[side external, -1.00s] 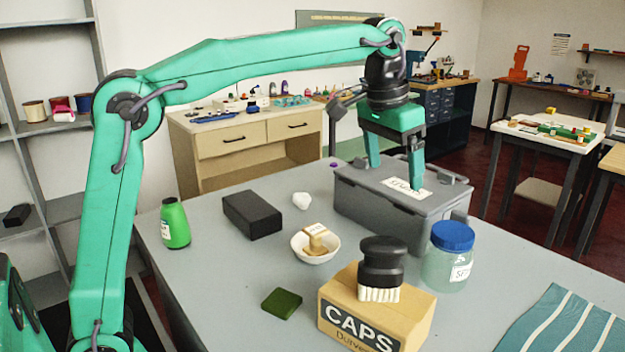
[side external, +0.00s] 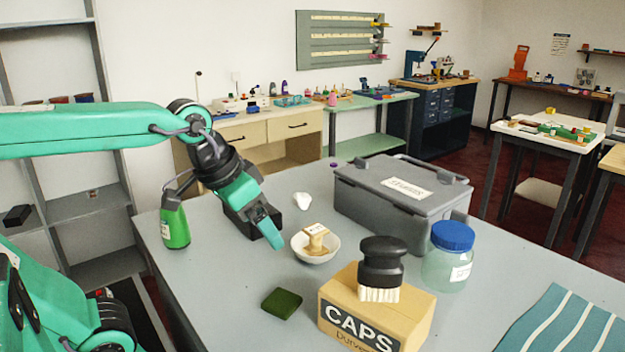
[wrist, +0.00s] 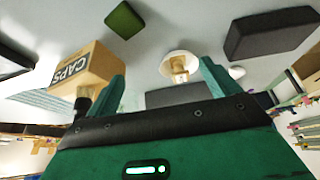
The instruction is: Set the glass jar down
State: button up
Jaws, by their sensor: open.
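The glass jar (side external: 440,266), pale green with a blue lid and a white label, stands upright on the grey counter (side external: 222,305) in the side view. It is beside the front right end of the grey bin and behind the CAPS box. My gripper (side external: 268,240) is well to its left, tilted downward, near the black block and the white bowl. It also shows in the wrist view (wrist: 160,85), with its fingers apart and nothing between them. I cannot make out the jar in the wrist view.
The CAPS box (side external: 345,322) carries a black-handled brush (side external: 382,262). A white bowl (side external: 318,258) holds a wooden stamp (side external: 316,238). Around are a green pad (side external: 281,303), black block (side external: 290,217), green bottle (side external: 175,228), lidded grey bin (side external: 370,212) and striped cloth (side external: 560,325).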

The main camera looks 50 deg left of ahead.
jog(key=s+a+f, duration=0.1)
jog(key=s+f, duration=0.3)
jog(key=shift+f+t, duration=0.3)
jog(key=shift+s, duration=0.1)
dwell(1.0)
